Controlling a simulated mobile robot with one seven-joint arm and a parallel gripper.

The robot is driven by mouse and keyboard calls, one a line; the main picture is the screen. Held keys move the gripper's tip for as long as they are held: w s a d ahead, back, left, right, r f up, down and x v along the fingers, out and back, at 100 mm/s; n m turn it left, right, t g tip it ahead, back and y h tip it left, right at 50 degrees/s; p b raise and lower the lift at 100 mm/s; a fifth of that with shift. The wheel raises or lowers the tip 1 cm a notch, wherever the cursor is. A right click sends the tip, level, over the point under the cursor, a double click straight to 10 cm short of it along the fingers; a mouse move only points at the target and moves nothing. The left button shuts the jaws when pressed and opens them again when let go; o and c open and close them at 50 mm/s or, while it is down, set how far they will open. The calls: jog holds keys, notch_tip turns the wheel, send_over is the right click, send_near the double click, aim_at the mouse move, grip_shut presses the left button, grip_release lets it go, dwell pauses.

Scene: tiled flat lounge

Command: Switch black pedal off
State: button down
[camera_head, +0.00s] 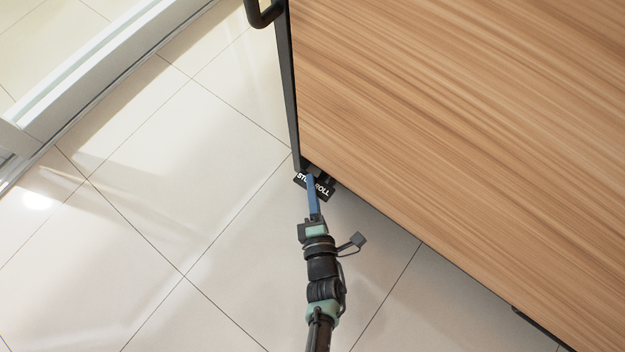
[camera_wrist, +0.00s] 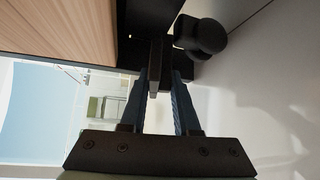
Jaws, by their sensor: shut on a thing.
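The black pedal (camera_head: 325,188) sits low at the bottom corner of a wood-panelled cabinet, close to the floor. White lettering on it reads roughly "STOP ROLL", with the middle hidden by my gripper. My gripper (camera_head: 310,178) reaches it from the front, its blue fingers at the pedal. In the wrist view, my gripper (camera_wrist: 163,78) has its two fingers on either side of a black plate, the pedal (camera_wrist: 155,62), and is shut on it. A gap shows between the fingers lower down.
The wooden cabinet (camera_head: 450,130) has a dark frame edge and a black handle (camera_head: 264,14) at its upper left. A black caster wheel (camera_wrist: 205,38) is beside the pedal. A white-framed glass door or window (camera_head: 95,85) stands at the left. The tiled floor (camera_head: 150,230) is clear.

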dwell(0.3)
jog(key=shift+f+m+t+y, duration=0.15)
jog(key=shift+m+t+y, duration=0.25)
jog(key=shift+m+t, duration=0.95)
jog(key=shift+t, duration=0.25)
jog(key=shift+s+m, duration=0.1)
jog(key=shift+m, duration=0.35)
jog(key=c, duration=0.6)
grip_release()
jog(key=shift+t, duration=0.3)
jog(key=shift+c, duration=0.2)
